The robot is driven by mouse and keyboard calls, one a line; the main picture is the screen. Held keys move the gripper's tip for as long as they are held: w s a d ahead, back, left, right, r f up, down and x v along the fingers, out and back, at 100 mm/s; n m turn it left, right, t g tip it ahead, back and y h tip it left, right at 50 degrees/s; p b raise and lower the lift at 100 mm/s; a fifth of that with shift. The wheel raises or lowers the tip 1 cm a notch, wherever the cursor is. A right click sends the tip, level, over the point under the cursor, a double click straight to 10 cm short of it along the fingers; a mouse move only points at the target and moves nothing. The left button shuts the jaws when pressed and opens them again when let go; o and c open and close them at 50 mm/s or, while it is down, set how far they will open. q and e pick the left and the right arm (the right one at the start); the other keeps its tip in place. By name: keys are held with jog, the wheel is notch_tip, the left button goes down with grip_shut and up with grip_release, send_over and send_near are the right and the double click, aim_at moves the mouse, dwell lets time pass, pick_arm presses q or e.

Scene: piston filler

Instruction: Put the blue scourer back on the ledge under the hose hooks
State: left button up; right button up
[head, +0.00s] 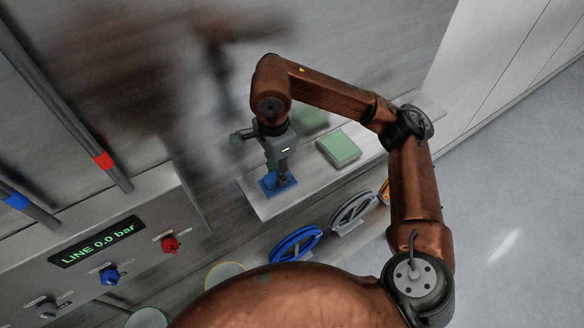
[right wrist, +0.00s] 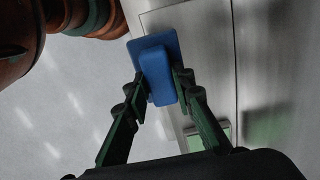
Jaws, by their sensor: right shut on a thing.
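The blue scourer (head: 286,187) is a flat blue pad with a raised blue grip block. My right gripper (head: 278,176) is shut on that block from above, with one finger on each side. The scourer also shows between the fingers in the right wrist view (right wrist: 158,62). In the head view it overlaps the near left end of the pale ledge (head: 310,183); I cannot tell whether it touches it. My left gripper is not in view. I cannot make out the hose hooks for certain.
A green pad (head: 338,147) lies on the ledge, right of my right gripper. A panel (head: 75,265) with a lit display and knobs is at lower left.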

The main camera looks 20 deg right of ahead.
jog(key=w+d, duration=0.1)
jog(key=w+d+f, duration=0.1)
jog(key=d+p, duration=0.1)
jog(key=shift+w+d+f, duration=0.15)
jog(key=shift+w+f, duration=0.2)
jog(key=shift+w, duration=0.05)
jog(key=w+d+f, duration=0.1)
jog(key=w+d+f+p, duration=0.1)
jog(key=f, duration=0.1)
jog(key=d+f, duration=0.1)
jog(key=shift+w+f+p, duration=0.4)
jog(key=shift+w+d+f, duration=0.25)
jog(key=shift+d+f, duration=0.1)
jog(key=shift+f, duration=0.2)
notch_tip(320, 180, down, 3)
jog(key=shift+d+r+p, duration=0.1)
jog(key=shift+d+p, duration=0.05)
jog(key=shift+p, duration=1.1)
jog(key=shift+w+f, duration=0.1)
jog(key=shift+f, duration=0.2)
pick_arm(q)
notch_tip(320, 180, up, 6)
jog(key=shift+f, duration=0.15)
pick_arm(e)
jog(key=o, duration=1)
